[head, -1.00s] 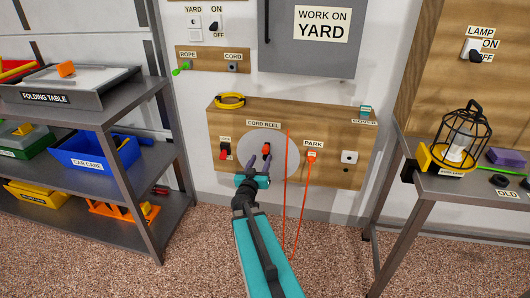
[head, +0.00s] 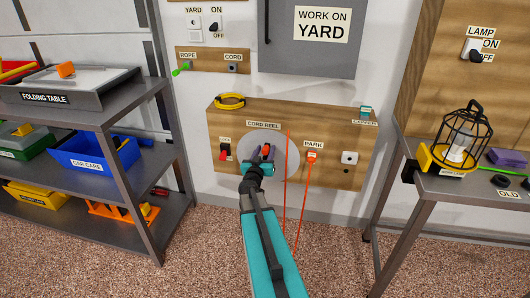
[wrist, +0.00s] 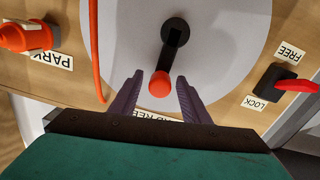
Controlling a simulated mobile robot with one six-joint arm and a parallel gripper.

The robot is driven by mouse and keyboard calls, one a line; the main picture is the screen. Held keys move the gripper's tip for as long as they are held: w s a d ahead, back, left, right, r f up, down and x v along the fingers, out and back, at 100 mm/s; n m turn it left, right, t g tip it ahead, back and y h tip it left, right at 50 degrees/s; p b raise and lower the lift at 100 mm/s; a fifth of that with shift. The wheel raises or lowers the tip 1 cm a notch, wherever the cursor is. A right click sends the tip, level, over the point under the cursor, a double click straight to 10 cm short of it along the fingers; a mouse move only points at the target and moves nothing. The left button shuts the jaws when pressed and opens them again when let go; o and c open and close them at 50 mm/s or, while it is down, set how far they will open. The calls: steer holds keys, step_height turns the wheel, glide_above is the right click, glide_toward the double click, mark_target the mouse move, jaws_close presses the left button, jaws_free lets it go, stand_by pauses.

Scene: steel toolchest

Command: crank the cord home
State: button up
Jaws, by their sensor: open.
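The cord reel is a pale round disc (head: 287,172) on a wooden wall panel. Its black crank arm (wrist: 174,42) ends in a red-orange knob (wrist: 159,86). My gripper (wrist: 160,78) is open, its purple fingers on either side of the knob with gaps showing. In the head view my gripper (head: 265,153) covers much of the crank. The orange cord (wrist: 96,50) runs past the disc and hangs in a loop below the panel. An orange plug (head: 311,157) sits at the PARK label.
A shelf rack (head: 150,175) with bins stands left. A bench (head: 440,183) with a caged lamp (head: 462,140) stands right. The cord hangs close to my arm's right side.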

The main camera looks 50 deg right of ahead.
steer(key=shift+c, duration=0.3)
jaws_close()
